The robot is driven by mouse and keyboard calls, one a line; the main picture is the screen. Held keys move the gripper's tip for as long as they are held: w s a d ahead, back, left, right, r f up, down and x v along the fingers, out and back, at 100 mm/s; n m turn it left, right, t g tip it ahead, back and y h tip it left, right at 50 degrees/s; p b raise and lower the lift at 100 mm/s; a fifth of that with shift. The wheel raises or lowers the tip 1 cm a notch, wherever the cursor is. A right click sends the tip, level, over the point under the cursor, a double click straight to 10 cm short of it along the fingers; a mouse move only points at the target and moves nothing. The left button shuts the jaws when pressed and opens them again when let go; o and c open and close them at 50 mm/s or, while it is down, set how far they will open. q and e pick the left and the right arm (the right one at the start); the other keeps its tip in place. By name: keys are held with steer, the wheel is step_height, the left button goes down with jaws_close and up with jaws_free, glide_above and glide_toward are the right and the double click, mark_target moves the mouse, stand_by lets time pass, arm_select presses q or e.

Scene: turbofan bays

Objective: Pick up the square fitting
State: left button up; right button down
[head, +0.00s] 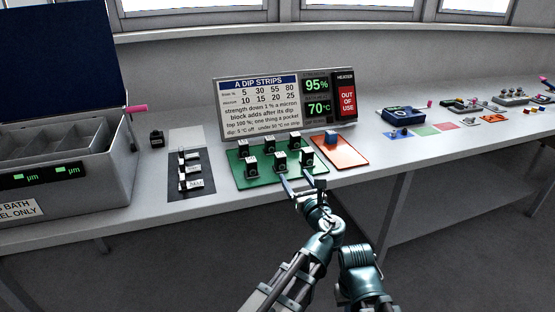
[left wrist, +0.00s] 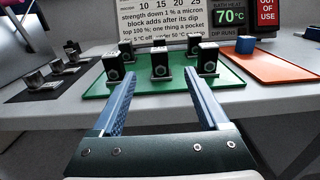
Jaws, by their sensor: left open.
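Several black, square-sided blocks with pale round faces stand in two rows on a green mat (head: 270,180). I cannot tell for certain which one is the square fitting. The front middle block (head: 280,161) also shows in the left wrist view (left wrist: 160,62), beyond the gap between my fingers. The front left block (left wrist: 113,62) and front right block (left wrist: 208,60) stand either side of it. My left gripper (head: 294,179) is open and empty at the mat's front edge; its blue fingers (left wrist: 159,75) point at the front row. My right gripper is not in view.
A blue cube (head: 331,137) sits on an orange mat (head: 345,157) to the right. A dark mat (head: 200,158) with small metal-and-black parts lies to the left. A sign board (head: 261,106) stands behind the blocks. A compartmented bath (head: 60,145) is far left.

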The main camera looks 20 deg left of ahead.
mark_target(282, 159)
arm_select(q)
steer(key=x, duration=0.8)
steer(key=shift+w+a, duration=0.2)
steer(key=x, duration=0.5)
steer(key=shift+w+a+f, duration=0.1)
steer(key=shift+a+f, duration=0.05)
steer(key=shift+f, duration=0.05)
jaws_close()
